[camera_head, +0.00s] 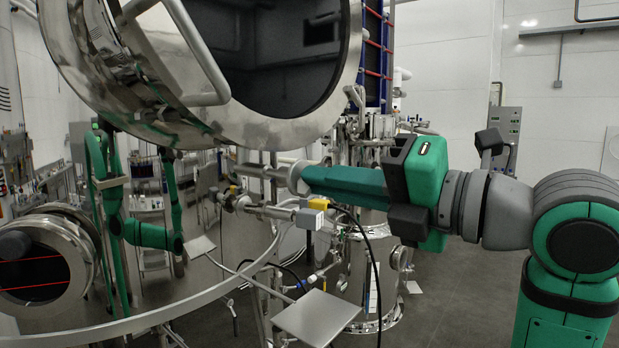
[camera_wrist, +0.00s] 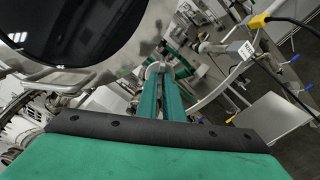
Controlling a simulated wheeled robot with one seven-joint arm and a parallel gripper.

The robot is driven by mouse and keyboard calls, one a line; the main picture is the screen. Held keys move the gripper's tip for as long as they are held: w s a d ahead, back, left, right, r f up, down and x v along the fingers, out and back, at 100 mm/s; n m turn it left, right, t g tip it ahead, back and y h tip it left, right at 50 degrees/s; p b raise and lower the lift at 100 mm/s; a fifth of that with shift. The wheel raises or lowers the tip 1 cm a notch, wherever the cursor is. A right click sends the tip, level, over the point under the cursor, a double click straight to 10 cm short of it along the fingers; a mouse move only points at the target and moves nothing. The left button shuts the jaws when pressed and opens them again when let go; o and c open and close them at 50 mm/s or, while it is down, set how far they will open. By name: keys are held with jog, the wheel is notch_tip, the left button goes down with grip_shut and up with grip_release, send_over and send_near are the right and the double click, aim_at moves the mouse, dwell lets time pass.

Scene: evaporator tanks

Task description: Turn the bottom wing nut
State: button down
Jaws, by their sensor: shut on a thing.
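My gripper (camera_head: 306,178) reaches in from the right with long green fingers, just below the big steel tank (camera_head: 250,132). Its tips are shut on a small rounded metal piece, the bottom wing nut (camera_head: 295,177), at the underside of the tank. In the wrist view my gripper (camera_wrist: 163,76) points away from the camera, and the wing nut (camera_wrist: 155,67) shows as a grey metal piece at the fingertips. The fingers hide part of it, and its turn angle cannot be told.
Pipes and a valve with a yellow part (camera_head: 318,204) lie just below the fingers. A flat metal plate (camera_head: 317,317) stands lower in front. A curved handle (camera_head: 200,60) crosses the tank's front. The floor (camera_head: 450,300) is clear below my arm.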

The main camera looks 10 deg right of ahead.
dwell(0.3)
jog(key=shift+n, duration=1.2)
jog(key=shift+w+d+n, duration=0.1)
jog(key=shift+d+n, duration=0.05)
jog(key=shift+n, duration=0.95)
jog(key=shift+n, duration=1.2)
